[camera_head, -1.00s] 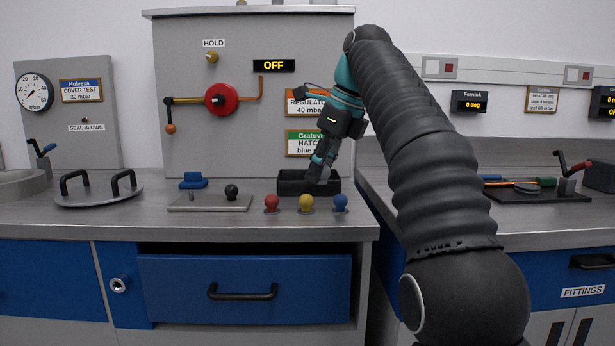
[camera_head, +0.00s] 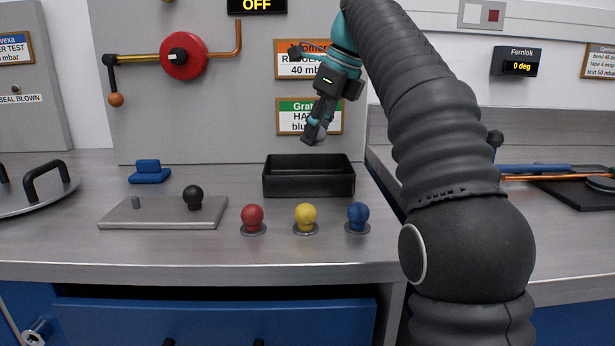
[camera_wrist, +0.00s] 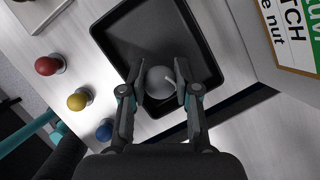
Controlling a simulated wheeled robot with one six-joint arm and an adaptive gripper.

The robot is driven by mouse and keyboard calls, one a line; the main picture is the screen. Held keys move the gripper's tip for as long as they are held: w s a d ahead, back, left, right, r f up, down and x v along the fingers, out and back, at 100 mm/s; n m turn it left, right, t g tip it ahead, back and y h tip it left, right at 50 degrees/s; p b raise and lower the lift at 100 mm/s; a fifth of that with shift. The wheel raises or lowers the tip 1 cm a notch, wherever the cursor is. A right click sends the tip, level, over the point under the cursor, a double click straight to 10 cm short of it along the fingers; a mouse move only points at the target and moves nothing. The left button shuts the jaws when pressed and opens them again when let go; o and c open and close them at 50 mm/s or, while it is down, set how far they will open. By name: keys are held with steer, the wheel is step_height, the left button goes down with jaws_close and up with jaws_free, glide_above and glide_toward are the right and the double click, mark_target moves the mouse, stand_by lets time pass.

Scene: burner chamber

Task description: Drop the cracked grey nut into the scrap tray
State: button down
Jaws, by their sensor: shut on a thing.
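The grey nut (camera_wrist: 159,82) is a rounded grey piece with a pale line on it, held between the two fingers of my gripper (camera_wrist: 159,96) in the wrist view. In the head view my gripper (camera_head: 314,138) points down above the black scrap tray (camera_head: 309,187), and only a sliver of the nut shows at the fingertips. The tray (camera_wrist: 112,27) lies beyond the nut in the wrist view, and its visible floor looks empty. The nut appears above the tray, apart from it in the head view.
Red (camera_head: 252,216), yellow (camera_head: 305,215) and blue (camera_head: 358,215) knobs stand in front of the tray. A grey plate (camera_head: 165,217) with a black knob (camera_head: 193,197) and a blue piece (camera_head: 149,172) lie to the left. The panel (camera_head: 190,120) rises behind.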

mark_target(320, 144)
steer(key=shift+s+f, duration=0.1)
steer(key=shift+f, duration=2.35)
steer(key=c, duration=0.8)
jaws_free()
steer(key=shift+o, duration=0.2)
steer(key=shift+v, duration=3.75)
